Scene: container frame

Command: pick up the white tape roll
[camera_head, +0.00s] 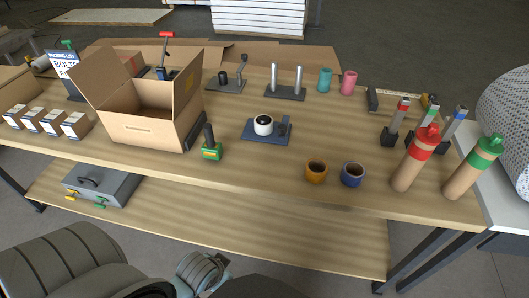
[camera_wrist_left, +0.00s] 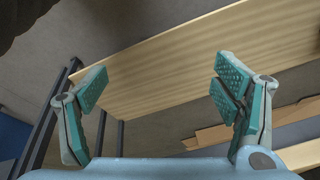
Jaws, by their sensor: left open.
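The white tape roll (camera_head: 263,125) has a dark centre and sits on a blue base (camera_head: 252,137) near the middle of the wooden table (camera_head: 240,172). A dark upright part of the base stands just right of the roll. My left gripper (camera_wrist_left: 160,85) is open and empty in the left wrist view, with its teal pads wide apart. A wooden board surface lies beyond the pads; the roll is not visible in that view. In the head view, part of my arm shows at the bottom, below and in front of the table. My right gripper is not in view.
An open cardboard box (camera_head: 135,128) stands left of the roll, with a green-based tool (camera_head: 211,148) between. Orange (camera_head: 316,175) and blue (camera_head: 352,177) cups stand front right. Tall red-topped (camera_head: 410,167) and green-topped (camera_head: 470,170) tubes stand farther right. A lower shelf (camera_head: 220,220) extends below the table.

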